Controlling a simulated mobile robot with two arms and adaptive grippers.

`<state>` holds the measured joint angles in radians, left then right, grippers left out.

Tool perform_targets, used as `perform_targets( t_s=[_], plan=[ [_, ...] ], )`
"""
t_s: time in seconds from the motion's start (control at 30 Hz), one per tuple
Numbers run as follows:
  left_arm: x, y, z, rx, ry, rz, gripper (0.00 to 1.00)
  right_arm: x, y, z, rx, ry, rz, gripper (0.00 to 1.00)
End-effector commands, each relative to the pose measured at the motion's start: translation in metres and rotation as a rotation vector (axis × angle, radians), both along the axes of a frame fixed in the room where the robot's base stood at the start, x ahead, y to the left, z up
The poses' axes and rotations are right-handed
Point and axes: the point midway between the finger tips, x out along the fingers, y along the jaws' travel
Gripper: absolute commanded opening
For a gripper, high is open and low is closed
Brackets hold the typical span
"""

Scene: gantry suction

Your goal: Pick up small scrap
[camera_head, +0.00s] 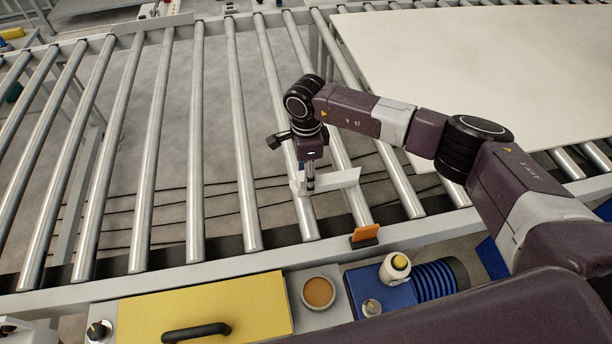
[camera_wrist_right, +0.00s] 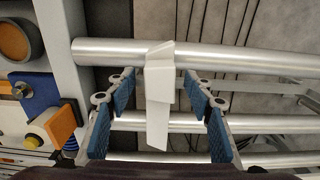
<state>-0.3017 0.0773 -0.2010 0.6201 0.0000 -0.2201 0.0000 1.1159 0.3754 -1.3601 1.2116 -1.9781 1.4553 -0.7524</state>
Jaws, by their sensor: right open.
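The small scrap (camera_head: 342,179) is a thin white bent piece lying on the conveyor rollers near their front side. In the right wrist view the scrap (camera_wrist_right: 158,98) lies across a roller, with one arm hanging down the picture between the finger pads. My right gripper (camera_head: 310,181) points down at the scrap from above. In the right wrist view my right gripper (camera_wrist_right: 160,90) is open, with blue pads on both sides of the scrap and visible gaps to it. My left gripper is not in view.
A large white sheet (camera_head: 480,60) lies on the rollers at the right. An orange tab (camera_head: 366,233) stands on the front rail close to the scrap. A yellow panel (camera_head: 205,310), a round orange button (camera_head: 318,292) and a blue valve unit (camera_head: 385,290) line the front. Rollers at left are bare.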

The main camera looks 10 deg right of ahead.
Motion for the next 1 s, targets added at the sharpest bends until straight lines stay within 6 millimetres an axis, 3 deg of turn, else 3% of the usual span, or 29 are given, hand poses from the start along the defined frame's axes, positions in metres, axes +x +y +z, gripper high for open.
perform_targets(
  t_s=[0.07,0.5,0.8,1.0],
  plan=[
    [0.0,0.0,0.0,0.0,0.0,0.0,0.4,0.0,0.0,0.0,0.0,0.0,0.0,0.48],
    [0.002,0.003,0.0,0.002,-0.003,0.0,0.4,0.0,0.0,0.001,0.001,0.0,0.0,0.02],
    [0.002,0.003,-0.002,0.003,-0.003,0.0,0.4,0.001,0.0,0.004,0.001,-0.001,0.0,0.02],
    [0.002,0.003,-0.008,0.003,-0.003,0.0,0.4,0.002,0.0,0.024,0.002,-0.005,0.002,0.02]
  ],
)
